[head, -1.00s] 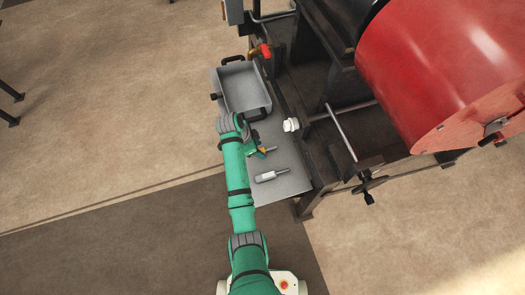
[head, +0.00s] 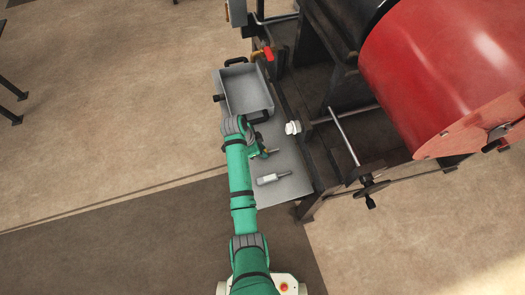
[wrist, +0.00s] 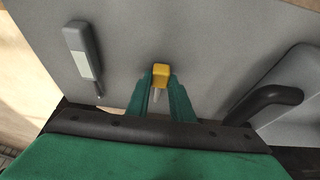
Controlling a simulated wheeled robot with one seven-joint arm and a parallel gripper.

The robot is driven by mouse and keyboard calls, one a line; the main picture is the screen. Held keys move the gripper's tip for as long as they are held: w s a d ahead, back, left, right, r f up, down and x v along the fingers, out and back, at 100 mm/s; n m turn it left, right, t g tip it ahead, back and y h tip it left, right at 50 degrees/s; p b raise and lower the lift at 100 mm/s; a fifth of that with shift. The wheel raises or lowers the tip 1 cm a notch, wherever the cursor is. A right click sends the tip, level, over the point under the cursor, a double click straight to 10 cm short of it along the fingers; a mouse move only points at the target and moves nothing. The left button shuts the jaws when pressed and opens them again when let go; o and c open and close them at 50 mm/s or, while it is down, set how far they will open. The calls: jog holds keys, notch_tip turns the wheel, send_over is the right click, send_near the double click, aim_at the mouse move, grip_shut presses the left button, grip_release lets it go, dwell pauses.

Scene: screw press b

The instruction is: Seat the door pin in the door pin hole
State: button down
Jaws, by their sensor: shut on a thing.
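A pin with a yellow head (wrist: 161,73) and a thin metal shank is between my gripper's green fingers (wrist: 160,92) in the wrist view. The fingers are shut on it, over the grey shelf (wrist: 190,30). In the head view my gripper (head: 262,152) is low over the same shelf, and the pin (head: 271,151) shows small at its tips. I cannot tell whether the pin touches the shelf. I cannot pick out the door pin hole in either view.
A grey-handled tool (head: 272,178) lies on the shelf near my gripper. A grey tray with a black handle (head: 247,88) stands behind.

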jog(key=shift+a+r, duration=0.1)
jog(key=shift+r, duration=0.35)
jog(key=s+d+r, duration=0.9)
jog(key=d+r, duration=0.1)
jog(key=r, duration=0.1)
jog(key=shift+s+d+r, duration=0.2)
jog(key=shift+d+r, duration=0.1)
jog(key=shift+r, duration=0.1)
jog(key=shift+w, duration=0.1)
jog(key=shift+a, duration=0.1)
jog(key=shift+d, duration=0.25)
jog(key=shift+a, duration=0.1)
